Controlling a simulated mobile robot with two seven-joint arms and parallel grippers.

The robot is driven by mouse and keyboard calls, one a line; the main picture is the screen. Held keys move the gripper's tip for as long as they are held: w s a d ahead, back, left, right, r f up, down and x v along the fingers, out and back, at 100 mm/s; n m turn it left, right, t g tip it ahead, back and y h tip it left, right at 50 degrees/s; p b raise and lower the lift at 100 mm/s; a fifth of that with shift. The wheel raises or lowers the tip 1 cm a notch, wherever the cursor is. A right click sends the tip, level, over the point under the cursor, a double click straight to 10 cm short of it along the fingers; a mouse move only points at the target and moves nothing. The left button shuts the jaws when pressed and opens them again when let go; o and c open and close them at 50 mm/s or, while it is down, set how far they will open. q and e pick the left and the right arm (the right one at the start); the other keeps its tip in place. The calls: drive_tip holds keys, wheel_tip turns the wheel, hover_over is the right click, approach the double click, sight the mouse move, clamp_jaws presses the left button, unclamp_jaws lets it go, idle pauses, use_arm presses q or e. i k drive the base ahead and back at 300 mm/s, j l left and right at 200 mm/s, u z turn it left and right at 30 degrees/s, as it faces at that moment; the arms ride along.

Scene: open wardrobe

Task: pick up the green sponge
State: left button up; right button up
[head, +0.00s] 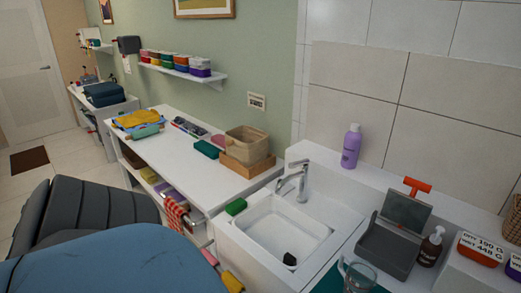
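Neither of my grippers shows in the head view.
A faucet (294,182) rises behind the basin, which holds a small dark object (289,258). A purple bottle (351,146), grey dish rack (390,240), soap bottle (431,246) and glass jug (357,275) stand right. A red checked towel (176,214) hangs left. Grey and blue shapes fill the lower left.

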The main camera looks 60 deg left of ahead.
sight(237, 206)
drive_tip(key=k+u, duration=0.15)
drive_tip(key=u, duration=1.85)
drive_tip(key=i+j, duration=0.2)
drive_tip(key=j, duration=0.15)
drive_tip(key=i+j+z, duration=0.1)
drive_tip(key=i+j, duration=0.3)
drive_tip(key=j, duration=0.25)
drive_tip(key=i+j+z, duration=0.1)
drive_tip(key=j, duration=0.25)
drive_tip(key=i, duration=0.1)
